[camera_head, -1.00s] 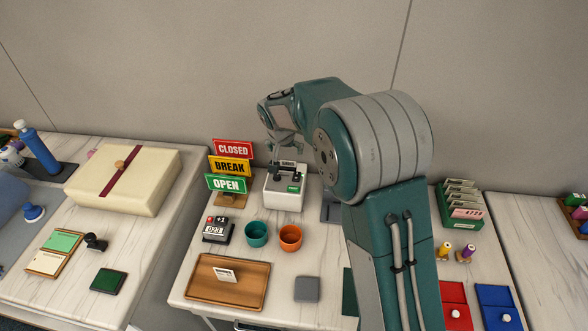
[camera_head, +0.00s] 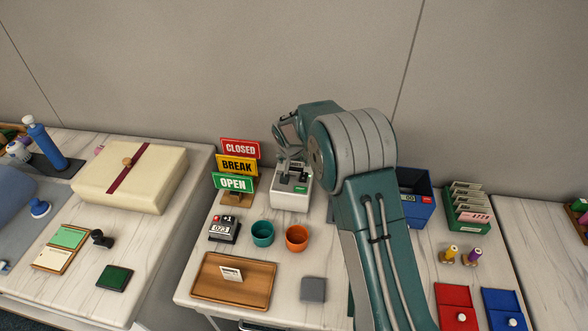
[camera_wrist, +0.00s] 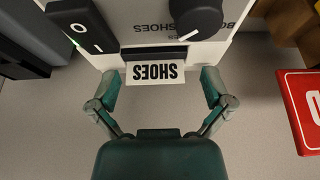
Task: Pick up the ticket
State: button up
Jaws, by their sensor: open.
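The ticket (camera_wrist: 155,72) is a small white slip printed "SHOES", upside down in the wrist view. It sticks out of a dark slot in the white ticket machine (camera_wrist: 140,20). The machine has a black power switch and a black knob. In the head view the machine (camera_head: 291,195) stands behind the cups, and the ticket cannot be made out there. My gripper (camera_wrist: 162,84) is open, with one green finger on each side of the ticket and a gap to it on both sides. In the head view my gripper (camera_head: 286,163) is small and above the machine.
A stack of CLOSED, BREAK and OPEN signs (camera_head: 236,165) stands left of the machine; a red sign (camera_wrist: 303,105) shows at the wrist view's right. In front are a teal cup (camera_head: 262,234), an orange cup (camera_head: 296,238), a number counter (camera_head: 223,230) and a wooden tray (camera_head: 260,270).

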jog(key=shift+d, duration=0.2)
jog(key=c, duration=0.6)
jog(key=shift+c, duration=0.2)
jog(key=shift+a, duration=0.1)
jog(key=shift+r, duration=0.3)
notch_tip(320, 180, up, 10)
jog(key=shift+f, duration=0.25)
